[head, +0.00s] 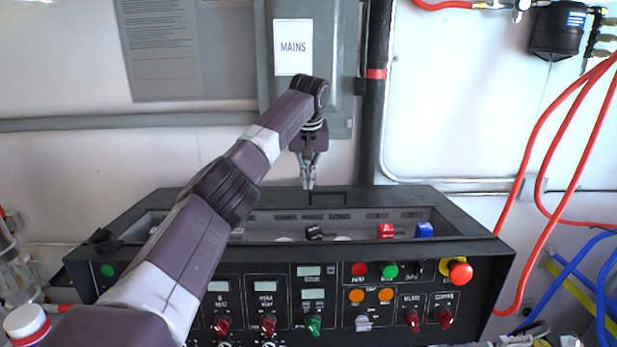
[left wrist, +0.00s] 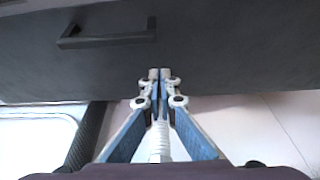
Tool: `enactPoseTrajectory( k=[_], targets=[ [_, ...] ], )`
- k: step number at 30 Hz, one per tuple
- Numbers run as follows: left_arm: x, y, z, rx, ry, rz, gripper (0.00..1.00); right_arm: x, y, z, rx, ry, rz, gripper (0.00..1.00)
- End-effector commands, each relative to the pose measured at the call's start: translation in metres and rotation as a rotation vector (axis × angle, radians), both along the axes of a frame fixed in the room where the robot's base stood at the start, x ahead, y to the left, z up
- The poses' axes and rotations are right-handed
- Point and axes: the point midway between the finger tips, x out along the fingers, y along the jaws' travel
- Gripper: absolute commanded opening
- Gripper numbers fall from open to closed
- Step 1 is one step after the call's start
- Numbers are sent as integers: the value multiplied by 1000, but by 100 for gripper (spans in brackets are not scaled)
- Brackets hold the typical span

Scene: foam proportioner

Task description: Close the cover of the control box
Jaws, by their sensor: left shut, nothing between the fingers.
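The black control box (head: 350,256) stands below the wall. Its top opening is uncovered, and switches show inside. A flat black panel with a handle (head: 328,197), apparently the cover (head: 400,196), lies behind the opening. In the left wrist view the dark panel (left wrist: 230,50) fills the upper part, with its bar handle (left wrist: 108,34) at upper left. My right gripper is out of view.
Inside the opening are a red switch (head: 386,230) and a blue switch (head: 424,230). The front panel carries knobs and a red emergency button (head: 460,272). A grey mains box (head: 340,50) and dark pipe (head: 374,110) are behind. Red hoses (head: 540,225) hang at right.

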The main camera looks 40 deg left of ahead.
Motion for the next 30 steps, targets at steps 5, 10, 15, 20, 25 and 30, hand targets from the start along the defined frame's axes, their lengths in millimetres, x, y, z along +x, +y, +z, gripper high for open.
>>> enactPoseTrajectory(
  k=[5, 10, 15, 20, 25, 30],
  targets=[
    [-8, -7, 4, 2, -5, -3, 0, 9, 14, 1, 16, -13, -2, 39],
    [-17, -14, 8, 2, -5, -3, 0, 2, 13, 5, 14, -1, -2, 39],
    [-23, -20, 9, 1, -6, -2, 0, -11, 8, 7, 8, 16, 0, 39],
    [-27, -23, 9, 1, -5, -2, 0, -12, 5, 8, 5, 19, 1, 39],
    [-28, -24, 8, -1, -3, -1, 0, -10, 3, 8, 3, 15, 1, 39],
    [-27, -24, 9, 0, -4, -1, 0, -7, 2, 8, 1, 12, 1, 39]
  ],
)
